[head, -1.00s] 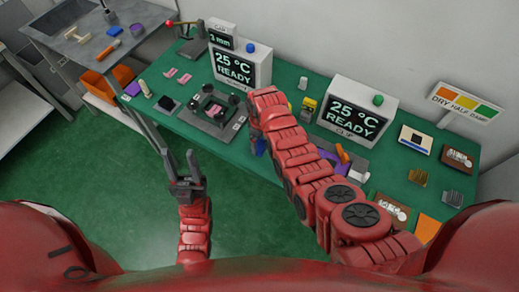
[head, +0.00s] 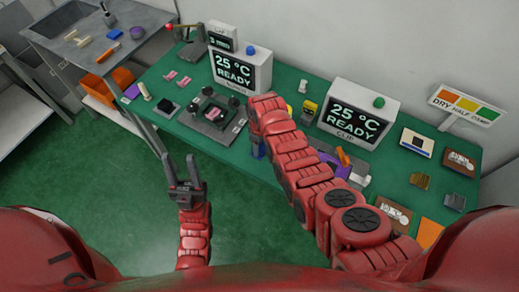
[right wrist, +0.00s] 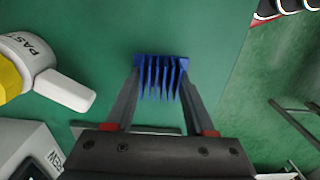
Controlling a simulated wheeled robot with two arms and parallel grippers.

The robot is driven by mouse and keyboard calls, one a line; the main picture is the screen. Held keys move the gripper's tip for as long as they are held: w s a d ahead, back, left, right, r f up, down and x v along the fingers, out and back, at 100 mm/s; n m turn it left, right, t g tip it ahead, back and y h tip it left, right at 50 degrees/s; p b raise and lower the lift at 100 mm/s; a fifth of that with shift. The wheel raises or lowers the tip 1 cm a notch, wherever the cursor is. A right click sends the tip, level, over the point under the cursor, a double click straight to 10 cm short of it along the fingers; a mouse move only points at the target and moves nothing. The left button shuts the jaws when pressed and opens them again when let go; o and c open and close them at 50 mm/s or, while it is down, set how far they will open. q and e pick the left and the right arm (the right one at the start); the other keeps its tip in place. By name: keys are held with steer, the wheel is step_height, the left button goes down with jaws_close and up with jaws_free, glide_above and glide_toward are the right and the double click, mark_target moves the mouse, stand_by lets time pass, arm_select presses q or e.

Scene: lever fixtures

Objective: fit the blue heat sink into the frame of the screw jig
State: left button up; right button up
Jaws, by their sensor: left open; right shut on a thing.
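The blue heat sink (right wrist: 161,75) is between the fingertips of my right gripper (right wrist: 161,82), its fins showing in the right wrist view, above green table top. In the head view a little blue (head: 258,150) shows below the end of my right arm, which hides most of that gripper. The screw jig (head: 208,119) is a grey plate with a dark frame and black knobs on the table, left of my right gripper. A pink piece shows inside its frame. My left gripper (head: 181,160) is open and empty, in front of the table's near edge.
Two display boxes (head: 240,70) (head: 357,112) stand behind. A white paste dispenser (right wrist: 50,75) is left of the heat sink in the right wrist view. A black block (head: 165,105) and pink pieces (head: 170,75) lie left of the jig. Purple and orange parts lie right of my arm.

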steer(key=shift+r+p, duration=0.5)
steer(key=shift+r, duration=0.1)
steer(key=shift+r+p, duration=1.8)
steer(key=shift+r, duration=1.6)
